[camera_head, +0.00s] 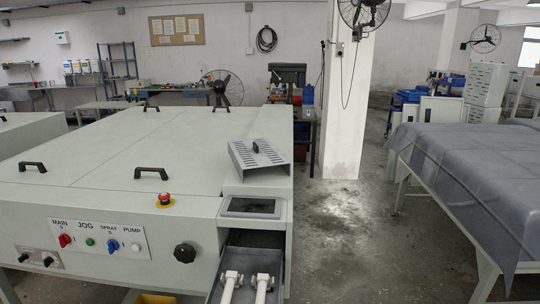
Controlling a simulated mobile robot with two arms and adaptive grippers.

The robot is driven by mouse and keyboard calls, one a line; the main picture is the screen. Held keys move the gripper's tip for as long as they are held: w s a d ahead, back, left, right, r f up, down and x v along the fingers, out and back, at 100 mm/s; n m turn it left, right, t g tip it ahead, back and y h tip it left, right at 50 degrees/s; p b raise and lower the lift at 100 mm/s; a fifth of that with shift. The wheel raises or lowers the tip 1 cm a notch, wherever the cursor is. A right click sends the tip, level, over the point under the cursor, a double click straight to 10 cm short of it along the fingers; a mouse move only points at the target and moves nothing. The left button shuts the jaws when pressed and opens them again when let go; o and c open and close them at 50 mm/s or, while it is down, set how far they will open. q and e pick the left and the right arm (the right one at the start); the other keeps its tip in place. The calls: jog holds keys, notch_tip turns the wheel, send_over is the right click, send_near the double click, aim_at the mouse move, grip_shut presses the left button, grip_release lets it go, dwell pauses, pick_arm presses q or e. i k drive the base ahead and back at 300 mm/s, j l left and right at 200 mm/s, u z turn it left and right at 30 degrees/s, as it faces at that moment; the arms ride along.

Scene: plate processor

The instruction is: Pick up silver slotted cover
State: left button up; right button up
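The silver slotted cover (258,158) lies on top of the right end of the large grey plate processor (110,190). It is a grey plate with rows of slots and a small black handle (255,146) on its upper side. It looks slightly tilted. Below it at the processor's front right are a dark display panel (252,207) and an open compartment with white pipe fittings (245,285). Neither of my grippers is in view.
Black handles (150,172) stand up from the processor's top panels. A red emergency button (165,199) sits at its front edge. A cloth-covered table (475,170) stands on the right. The floor (345,240) between is clear. A white pillar (345,110) stands behind.

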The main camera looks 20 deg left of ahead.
aim_at(254, 153)
jog(key=i+l+u, duration=0.2)
jog(key=i+l, duration=0.35)
jog(key=i+l+u, duration=0.15)
jog(key=i+l, duration=0.3)
jog(key=l, duration=0.15)
